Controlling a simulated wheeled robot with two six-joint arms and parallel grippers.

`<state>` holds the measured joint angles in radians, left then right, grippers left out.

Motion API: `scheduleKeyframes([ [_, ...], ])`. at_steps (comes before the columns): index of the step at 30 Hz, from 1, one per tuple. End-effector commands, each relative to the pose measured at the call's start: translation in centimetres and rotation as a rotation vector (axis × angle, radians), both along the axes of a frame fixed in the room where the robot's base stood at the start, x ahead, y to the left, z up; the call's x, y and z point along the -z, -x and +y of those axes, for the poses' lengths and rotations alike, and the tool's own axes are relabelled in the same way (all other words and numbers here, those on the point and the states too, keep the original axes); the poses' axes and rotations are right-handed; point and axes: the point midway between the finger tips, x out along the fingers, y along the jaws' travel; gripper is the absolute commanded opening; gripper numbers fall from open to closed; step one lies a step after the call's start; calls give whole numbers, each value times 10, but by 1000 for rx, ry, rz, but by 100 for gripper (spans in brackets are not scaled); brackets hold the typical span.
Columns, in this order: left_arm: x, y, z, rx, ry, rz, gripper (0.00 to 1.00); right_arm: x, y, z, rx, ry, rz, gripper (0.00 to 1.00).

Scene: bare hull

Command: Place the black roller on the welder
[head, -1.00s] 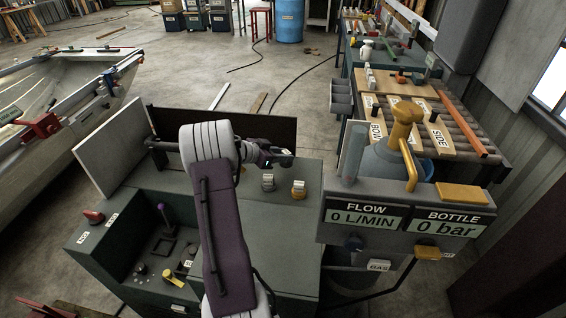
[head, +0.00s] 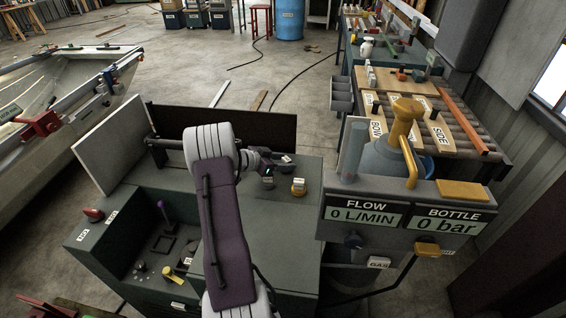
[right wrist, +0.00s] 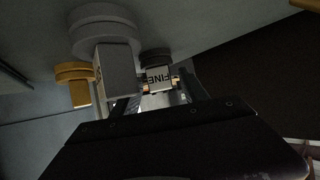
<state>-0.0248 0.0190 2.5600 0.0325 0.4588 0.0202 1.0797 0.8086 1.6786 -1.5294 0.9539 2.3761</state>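The black roller (right wrist: 156,57) with its "FINE" label shows between the fingertips of my right gripper (right wrist: 158,88) in the right wrist view. In the head view my right gripper (head: 266,163) is above the welder's green top, and the roller is small and dark at its tip (head: 286,158). The gripper appears shut on the roller. The welder (head: 283,225) is the dark green cabinet, with an open recess at left holding a purple lever and a yellow part. My arm hides part of its top. My left gripper is not in view.
The gauge panel (head: 405,215) with a bottle is at right. A boat hull (head: 50,115) lies at left.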

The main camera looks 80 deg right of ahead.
Motion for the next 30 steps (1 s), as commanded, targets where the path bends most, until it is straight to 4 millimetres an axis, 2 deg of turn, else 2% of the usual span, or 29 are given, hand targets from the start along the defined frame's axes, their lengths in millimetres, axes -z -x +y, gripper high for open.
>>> scheduleKeyframes([
  [5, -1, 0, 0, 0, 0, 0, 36, -1, 0, 0, 0, 0, 0, 52],
  [8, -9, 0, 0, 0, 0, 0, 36, -7, -1, 1, -1, 0, 0, 52],
  [12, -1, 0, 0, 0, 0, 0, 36, -19, -22, 23, -6, 3, -2, 52],
  [21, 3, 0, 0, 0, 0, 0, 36, -53, -61, 70, -4, 2, -1, 52],
  [25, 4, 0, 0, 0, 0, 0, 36, -59, -67, 79, -2, 1, -1, 52],
  [30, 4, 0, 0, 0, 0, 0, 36, -60, -68, 81, 0, 0, 0, 52],
])
